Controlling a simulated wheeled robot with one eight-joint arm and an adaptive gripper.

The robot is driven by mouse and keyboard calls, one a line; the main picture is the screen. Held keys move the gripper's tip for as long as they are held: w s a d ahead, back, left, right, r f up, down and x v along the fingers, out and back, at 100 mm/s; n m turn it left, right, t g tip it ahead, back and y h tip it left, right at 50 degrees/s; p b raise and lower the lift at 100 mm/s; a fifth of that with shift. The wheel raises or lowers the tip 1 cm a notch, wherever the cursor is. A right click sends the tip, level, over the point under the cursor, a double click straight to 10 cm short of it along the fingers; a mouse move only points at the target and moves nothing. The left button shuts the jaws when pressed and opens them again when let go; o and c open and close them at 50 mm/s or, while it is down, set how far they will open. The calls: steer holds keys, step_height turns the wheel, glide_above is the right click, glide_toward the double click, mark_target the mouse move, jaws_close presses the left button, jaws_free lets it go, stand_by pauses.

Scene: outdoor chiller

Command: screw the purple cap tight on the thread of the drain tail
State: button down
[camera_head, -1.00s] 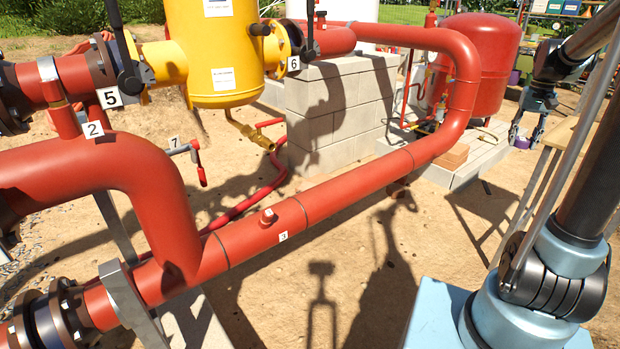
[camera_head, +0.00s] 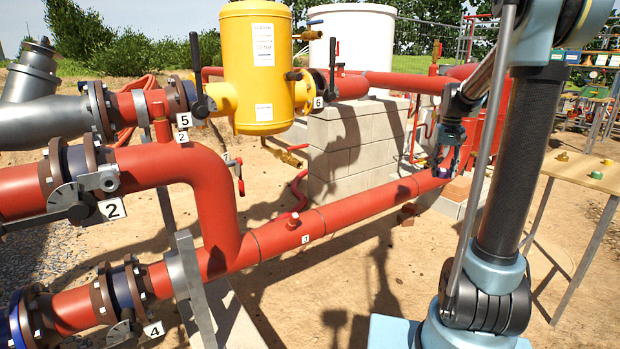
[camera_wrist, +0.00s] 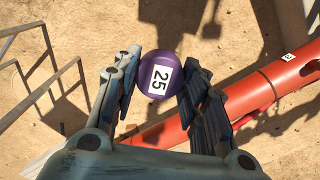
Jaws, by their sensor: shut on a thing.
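The purple cap (camera_wrist: 159,76) with a white label "25" sits between the two fingers of my gripper (camera_wrist: 160,88) in the wrist view. The gripper is shut on it, in the air above sandy ground. In the head view my gripper (camera_head: 444,160) shows with the purple cap (camera_head: 443,172) at its tip, in front of the far end of the long red pipe. A brass outlet (camera_head: 289,158) hangs below the yellow vessel (camera_head: 258,75), well left of my gripper. A small valve tagged 7 (camera_head: 236,165) is further left. I cannot tell which bears the drain tail's thread.
The long red pipe (camera_head: 340,213) crosses the scene and passes beneath my gripper in the wrist view. Grey blocks (camera_head: 350,155) stand behind it. A wooden table (camera_head: 590,172) with small caps is at the right. Sandy ground in front is clear.

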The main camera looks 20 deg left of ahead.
steer(key=shift+d, duration=0.1)
steer(key=w+a+f+y, duration=0.2)
steer(key=w+a, duration=0.1)
steer(key=a, duration=0.6)
steer(key=w+a+f+y, duration=0.2)
steer(key=w+a+f, duration=0.1)
steer(key=a, duration=0.6)
steer(key=w+a+f+y, duration=0.2)
steer(key=w+a, duration=0.1)
steer(key=a, duration=0.6)
steer(key=s+a+m+t+y, duration=0.2)
steer(key=a+m+t+y, duration=0.2)
steer(key=a, duration=0.6)
steer(key=s+a+f+m+t+y, duration=0.1)
steer(key=s+a+m+t+y, duration=0.2)
steer(key=a+t, duration=0.4)
steer(key=shift+s+a+f+m+t+y, duration=0.25)
steer(key=shift+a+m+y, duration=0.2)
steer(key=shift+a, duration=1.25)
steer(key=shift+s+r, duration=0.1)
